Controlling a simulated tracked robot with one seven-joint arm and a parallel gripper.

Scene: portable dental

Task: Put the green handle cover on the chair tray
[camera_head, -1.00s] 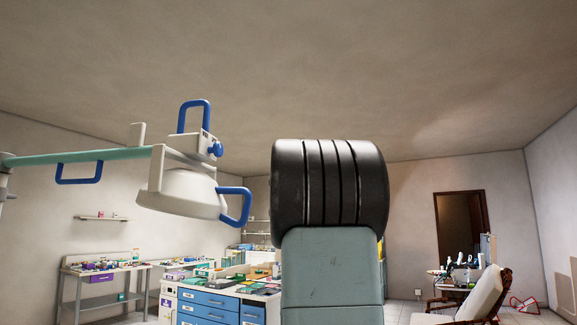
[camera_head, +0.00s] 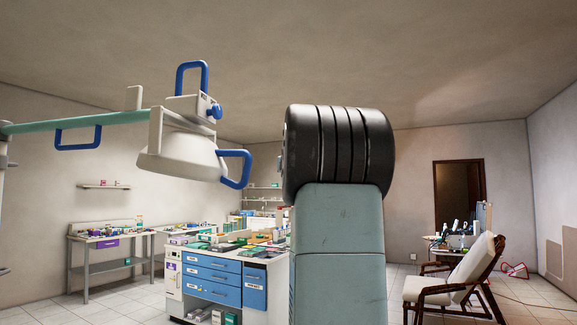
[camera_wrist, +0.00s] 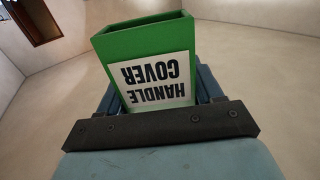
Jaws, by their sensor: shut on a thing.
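The green handle cover (camera_wrist: 118,50) is a box-like green piece with a white label reading "HANDLE COVER", upside down in the wrist view. My gripper (camera_wrist: 155,88) is shut on it, with blue-grey fingers at both sides. Room wall and floor show behind it, with no surface touching it there. In the head view my own arm fills the middle, and the gripper and cover are hidden. A cream reclining chair (camera_head: 472,262) with a dark wooden frame stands at the right. I cannot make out the chair tray for certain.
A dental lamp (camera_head: 182,157) with blue handles hangs at upper left. A blue-drawered cabinet (camera_head: 212,288) with a cluttered top stands left of my arm. A side bench (camera_head: 108,240) is farther left. A small table with instruments (camera_head: 455,241) stands behind the chair. Open tiled floor lies around the chair.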

